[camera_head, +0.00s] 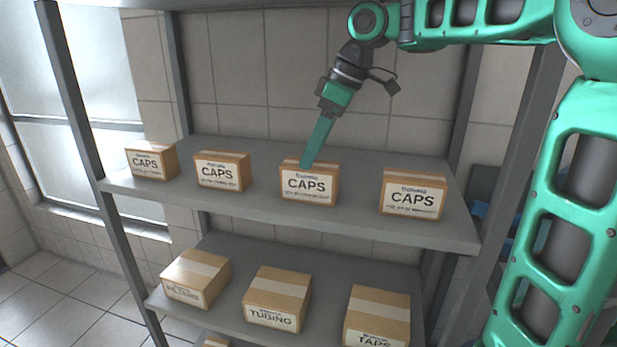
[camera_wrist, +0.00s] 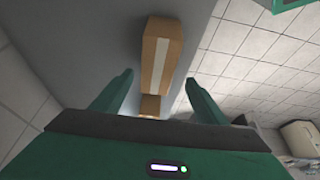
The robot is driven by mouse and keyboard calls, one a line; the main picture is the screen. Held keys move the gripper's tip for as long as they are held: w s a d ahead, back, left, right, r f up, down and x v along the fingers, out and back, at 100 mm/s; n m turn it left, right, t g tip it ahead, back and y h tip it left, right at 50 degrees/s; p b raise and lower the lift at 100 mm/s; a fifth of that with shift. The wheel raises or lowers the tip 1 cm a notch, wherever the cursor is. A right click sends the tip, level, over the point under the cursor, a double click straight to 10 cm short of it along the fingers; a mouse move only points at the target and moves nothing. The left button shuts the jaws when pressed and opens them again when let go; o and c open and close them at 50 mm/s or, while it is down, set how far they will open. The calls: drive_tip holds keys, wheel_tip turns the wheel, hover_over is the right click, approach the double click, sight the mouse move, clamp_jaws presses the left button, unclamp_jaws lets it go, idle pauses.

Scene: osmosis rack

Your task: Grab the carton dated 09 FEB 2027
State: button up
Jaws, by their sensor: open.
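Several cartons labelled CAPS stand in a row on the upper shelf (camera_head: 350,226): a far-left carton (camera_head: 151,162), a second carton (camera_head: 222,171), a third carton (camera_head: 309,184) and a far-right carton (camera_head: 413,194). Small print runs under each CAPS label, but I cannot read any date. My gripper (camera_head: 306,162) reaches down at the top of the third carton; I cannot tell whether it touches. In the wrist view my gripper (camera_wrist: 158,84) is open, fingers apart. A taped carton (camera_wrist: 157,55) shows between and beyond the fingers, with a smaller carton (camera_wrist: 150,106) lower down.
The lower shelf (camera_head: 232,318) holds a carton with a hard-to-read label (camera_head: 195,279), a TUBING carton (camera_head: 277,298) and a TAPS carton (camera_head: 377,319). Grey rack posts (camera_head: 82,130) stand at the sides. Bare shelf shows between the CAPS cartons.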

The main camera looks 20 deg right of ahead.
sight(315, 164)
drive_tip(key=shift+w+a+f, duration=0.1)
drive_tip(key=shift+a+f, duration=0.05)
drive_tip(key=shift+f, duration=0.3)
drive_tip(key=shift+w+d+f, duration=0.1)
drive_tip(key=shift+d+f, duration=0.15)
drive_tip(key=shift+f, duration=0.25)
drive_tip(key=shift+d+x, duration=0.15)
drive_tip(key=shift+x, duration=1.05)
drive_tip(key=shift+d+x, duration=0.15)
drive_tip(key=shift+x, duration=1.05)
drive_tip(key=shift+f, duration=0.3)
drive_tip(key=c, duration=1.3)
